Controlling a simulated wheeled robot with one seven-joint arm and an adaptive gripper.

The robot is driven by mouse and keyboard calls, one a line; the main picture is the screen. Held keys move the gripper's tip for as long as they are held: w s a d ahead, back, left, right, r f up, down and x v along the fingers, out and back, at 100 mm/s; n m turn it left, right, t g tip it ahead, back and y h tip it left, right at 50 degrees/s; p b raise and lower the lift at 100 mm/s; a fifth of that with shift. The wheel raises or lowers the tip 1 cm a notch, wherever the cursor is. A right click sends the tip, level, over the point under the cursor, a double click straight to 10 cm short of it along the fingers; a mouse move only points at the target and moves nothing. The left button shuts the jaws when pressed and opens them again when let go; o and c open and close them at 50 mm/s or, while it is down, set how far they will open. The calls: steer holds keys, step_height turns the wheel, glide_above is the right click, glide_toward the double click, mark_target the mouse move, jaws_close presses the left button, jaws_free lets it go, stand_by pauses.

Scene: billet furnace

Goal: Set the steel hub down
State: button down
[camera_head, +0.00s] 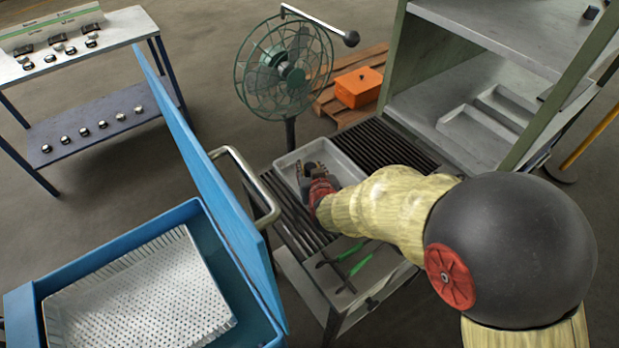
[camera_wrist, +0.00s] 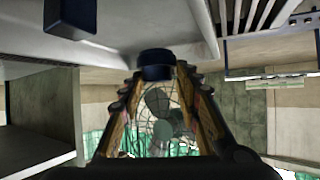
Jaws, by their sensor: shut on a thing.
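My gripper (camera_head: 312,168) is low over a grey tray (camera_head: 347,166) on the slatted rack in the head view. In the wrist view my gripper (camera_wrist: 155,76) has its two fingers closed in on a dark, short, rounded piece, which I take as the steel hub (camera_wrist: 155,63). The hub sits between the fingertips, close to the pale tray wall (camera_wrist: 190,45). Whether it touches the tray I cannot tell. In the head view the hub is too small and too covered by the fingers to make out.
A dark block (camera_wrist: 70,18) shows near the tray in the wrist view. A green fan (camera_head: 283,68) stands behind the rack (camera_head: 375,143). Green-handled tongs (camera_head: 350,262) lie on the lower front shelf. A blue bin (camera_head: 268,300) with a raised lid (camera_head: 200,150) stands left.

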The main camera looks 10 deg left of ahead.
steer(key=shift+w+a+f+b, duration=0.15)
steer(key=shift+f+b, duration=0.1)
steer(key=shift+f, duration=0.4)
steer(key=shift+w+f+b, duration=0.15)
steer(key=shift+f+b, duration=0.05)
steer(key=shift+f, duration=0.4)
steer(key=shift+w+a+f+b, duration=0.15)
steer(key=shift+f+b, duration=0.1)
steer(key=shift+f, duration=0.4)
steer(key=shift+f, duration=0.15)
steer(key=c, duration=1.6)
jaws_free()
steer(key=shift+d, duration=0.1)
steer(key=shift+s+r, duration=0.2)
steer(key=p+v, duration=0.3)
steer(key=v, duration=0.7)
steer(key=shift+s+r, duration=0.1)
steer(key=shift+s, duration=0.1)
steer(key=shift+s+d+r, duration=0.2)
steer(key=shift+s+d, duration=0.15)
steer(key=shift+s, duration=0.2)
